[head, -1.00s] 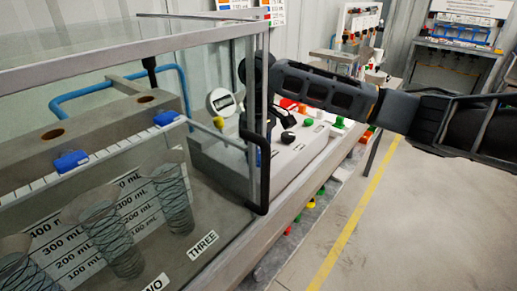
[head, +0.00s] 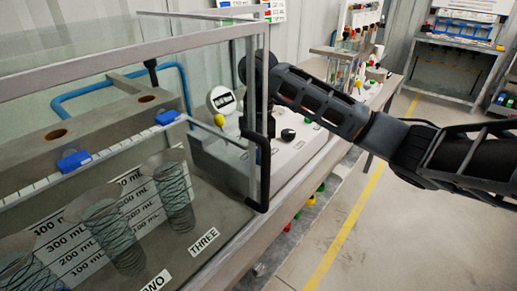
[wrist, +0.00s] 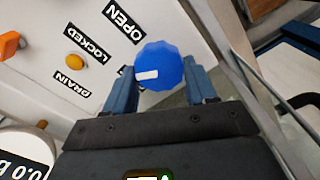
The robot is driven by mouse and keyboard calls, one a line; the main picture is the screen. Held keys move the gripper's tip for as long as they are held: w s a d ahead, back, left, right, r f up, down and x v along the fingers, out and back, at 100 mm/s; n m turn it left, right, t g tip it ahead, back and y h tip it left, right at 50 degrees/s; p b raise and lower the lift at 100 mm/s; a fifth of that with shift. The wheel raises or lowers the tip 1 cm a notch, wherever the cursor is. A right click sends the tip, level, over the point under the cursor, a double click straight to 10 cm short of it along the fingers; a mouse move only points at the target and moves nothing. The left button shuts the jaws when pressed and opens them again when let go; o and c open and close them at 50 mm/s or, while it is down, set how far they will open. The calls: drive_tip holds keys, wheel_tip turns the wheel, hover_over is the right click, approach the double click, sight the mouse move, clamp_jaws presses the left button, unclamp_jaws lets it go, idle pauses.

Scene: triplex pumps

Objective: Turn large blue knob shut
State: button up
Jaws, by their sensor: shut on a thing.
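The large blue knob (wrist: 160,62) shows in the wrist view as a faceted blue disc with a white mark on its face, left of its middle. My gripper (wrist: 160,80) has one dark blue finger on each side of it and is shut on it. Printed labels OPEN (wrist: 123,24), LOCKED (wrist: 91,45) and DRAIN (wrist: 72,89) stand on the white panel to the left. In the head view my gripper (head: 252,125) points down behind the glass case's corner. The knob is hidden there.
A glass case (head: 215,160) with a metal frame and a black corner handle (head: 264,170) stands close to my gripper. A yellow button (wrist: 75,62) and an orange knob (wrist: 9,45) sit on the panel. The floor (head: 430,220) at right is open.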

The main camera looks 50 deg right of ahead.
drive_tip(key=n+b, duration=0.1)
drive_tip(key=n, duration=0.5)
drive_tip(key=shift+s, duration=0.1)
idle(0.5)
drive_tip(key=o, duration=1)
drive_tip(key=shift+o, duration=0.2)
drive_tip(key=shift+r, duration=3.95)
drive_tip(key=shift+s+f, duration=0.1)
